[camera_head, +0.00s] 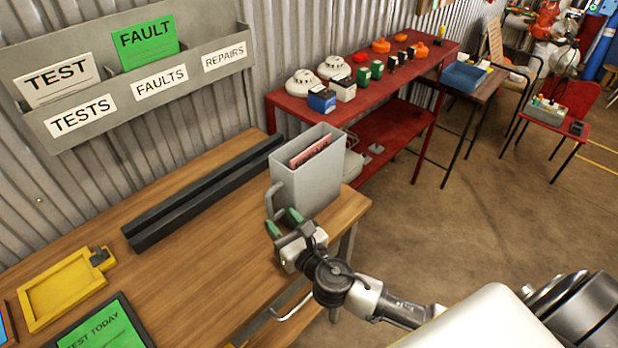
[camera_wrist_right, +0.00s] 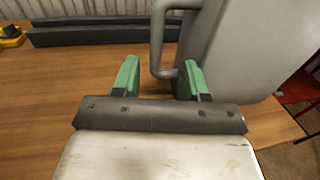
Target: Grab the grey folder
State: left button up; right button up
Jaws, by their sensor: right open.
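The grey folder (camera_head: 318,176) is an upright, open-topped holder with red-and-white papers inside. It stands near the right end of the wooden workbench. Its looped handle (camera_head: 270,198) faces left, towards the bench. My right gripper (camera_head: 283,222) has green fingertips and is open and empty just in front of the handle's lower part. In the right wrist view, the folder (camera_wrist_right: 245,45) is at the right and the handle (camera_wrist_right: 157,40) appears beyond and between the open fingers, nearer the right one. I cannot tell whether they touch. My left gripper is not in view.
A yellow tray (camera_head: 65,288) and a green-sheeted board (camera_head: 100,325) are at front left. A red table (camera_head: 405,75) with detectors stands beyond. Bare bench lies left of my gripper.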

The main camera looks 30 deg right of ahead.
aim_at(272, 212)
jog(key=w, duration=0.2)
jog(key=w+a+p, duration=0.1)
jog(key=shift+w+r, duration=0.25)
jog(key=shift+w, duration=0.15)
jog(key=shift+w+a+f, duration=0.1)
jog(key=shift+w+a, duration=0.05)
jog(key=shift+w, duration=0.35)
jog(key=shift+s, duration=0.1)
grip_shut()
